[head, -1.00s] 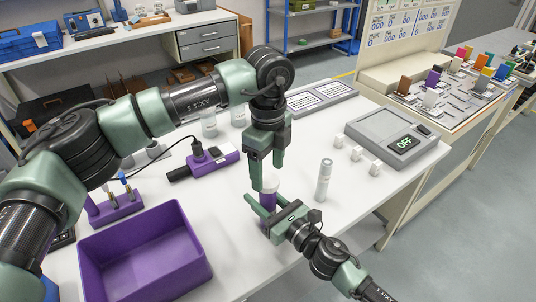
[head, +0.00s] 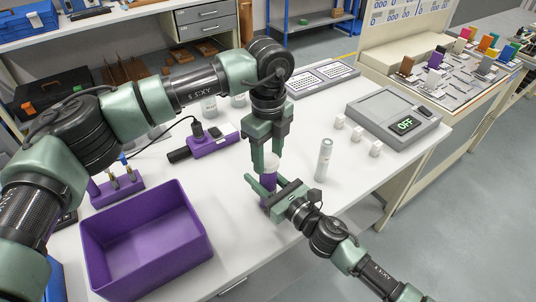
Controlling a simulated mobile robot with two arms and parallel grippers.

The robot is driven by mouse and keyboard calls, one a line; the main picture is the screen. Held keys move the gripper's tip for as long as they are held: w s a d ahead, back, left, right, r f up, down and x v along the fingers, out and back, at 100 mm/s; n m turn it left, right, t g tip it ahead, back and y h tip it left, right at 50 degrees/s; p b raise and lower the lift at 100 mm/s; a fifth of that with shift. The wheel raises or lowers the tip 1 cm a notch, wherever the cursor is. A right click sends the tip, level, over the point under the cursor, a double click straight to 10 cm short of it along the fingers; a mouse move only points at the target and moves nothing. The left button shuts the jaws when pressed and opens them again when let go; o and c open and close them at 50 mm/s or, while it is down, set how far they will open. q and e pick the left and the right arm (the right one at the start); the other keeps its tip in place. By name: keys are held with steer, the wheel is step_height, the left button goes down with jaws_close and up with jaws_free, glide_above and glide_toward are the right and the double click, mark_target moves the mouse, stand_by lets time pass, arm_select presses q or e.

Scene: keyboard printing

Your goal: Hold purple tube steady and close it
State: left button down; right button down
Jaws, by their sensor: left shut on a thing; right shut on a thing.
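The purple tube (head: 267,183) stands upright near the front edge of the white table, with a pale cap (head: 271,161) at its top. My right gripper (head: 264,187) comes in from the lower right, level, and is shut on the tube's body, with a finger on either side. My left gripper (head: 269,158) points down from above and is shut on the cap at the tube's top. The fingers partly hide the cap and tube, so I cannot tell how tightly the cap sits.
A purple bin (head: 198,213) stands at the front left, with a purple rack (head: 116,190) behind it. A purple device (head: 212,143) with a cable lies farther back. A white bottle (head: 324,160), small white cubes (head: 357,134) and a grey scale (head: 394,118) reading OFF stand to the right.

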arm_select(q)
steer(key=m, duration=0.4)
steer(key=shift+m, duration=0.4)
steer(key=m, duration=0.4)
steer(key=shift+m, duration=0.4)
steer(key=m, duration=0.4)
steer(key=shift+m, duration=0.4)
steer(key=m, duration=0.4)
steer(key=shift+m, duration=0.3)
steer(key=m, duration=0.4)
steer(key=shift+m, duration=0.4)
steer(key=m, duration=0.4)
steer(key=shift+m, duration=0.4)
steer(key=m, duration=0.7)
steer(key=c, duration=0.6)
jaws_free()
steer(key=shift+f, duration=0.1)
